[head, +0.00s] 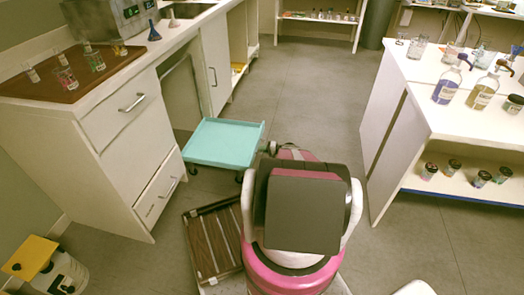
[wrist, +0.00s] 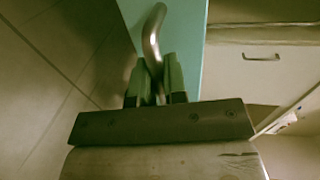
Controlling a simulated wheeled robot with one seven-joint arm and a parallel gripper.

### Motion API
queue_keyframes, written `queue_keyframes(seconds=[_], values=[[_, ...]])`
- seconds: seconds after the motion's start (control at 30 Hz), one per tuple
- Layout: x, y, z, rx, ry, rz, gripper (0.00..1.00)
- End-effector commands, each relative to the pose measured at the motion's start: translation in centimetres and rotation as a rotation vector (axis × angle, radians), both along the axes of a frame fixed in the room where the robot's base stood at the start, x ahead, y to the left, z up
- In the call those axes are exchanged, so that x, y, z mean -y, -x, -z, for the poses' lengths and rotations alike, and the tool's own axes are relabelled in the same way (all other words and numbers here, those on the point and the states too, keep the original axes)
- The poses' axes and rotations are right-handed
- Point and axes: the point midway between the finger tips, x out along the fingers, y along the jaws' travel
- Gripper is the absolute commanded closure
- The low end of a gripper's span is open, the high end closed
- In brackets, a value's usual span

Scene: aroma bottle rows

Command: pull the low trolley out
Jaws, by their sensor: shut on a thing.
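The low trolley (head: 222,143) has a flat turquoise top and dark castors. In the head view it stands on the floor at the open bay beside the left cabinet, its right part out over the aisle. In the wrist view its turquoise top (wrist: 190,30) runs up behind a curved metal handle (wrist: 152,40). My gripper (wrist: 157,85) is shut on the lower end of this handle, between its two green-grey fingers. In the head view my arm hides the fingers and most of the handle.
The left cabinet (head: 125,125) with drawers stands close to the trolley. A slatted brown panel (head: 213,242) lies on the floor near my base. A white bench (head: 440,110) with bottles stands at right. The aisle floor (head: 310,95) between is clear.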

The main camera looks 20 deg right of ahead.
Motion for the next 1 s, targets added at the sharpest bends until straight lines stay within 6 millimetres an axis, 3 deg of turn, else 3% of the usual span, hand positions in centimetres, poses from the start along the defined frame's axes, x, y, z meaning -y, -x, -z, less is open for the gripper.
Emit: queue_keyframes(seconds=[0.07, 0.1, 0.13, 0.57, 1.0], values=[[0.1, -0.1, 0.0, 0.000, 0.001, 0.001, 1.00], [0.1, -0.1, 0.0, 0.000, 0.001, 0.002, 0.74], [0.0, -0.1, 0.0, 0.000, 0.001, 0.001, 0.65], [0.8, 0.5, -0.2, 0.000, 0.000, 0.001, 0.64], [6.9, 4.9, -1.8, 0.000, 0.000, 0.003, 0.64]])
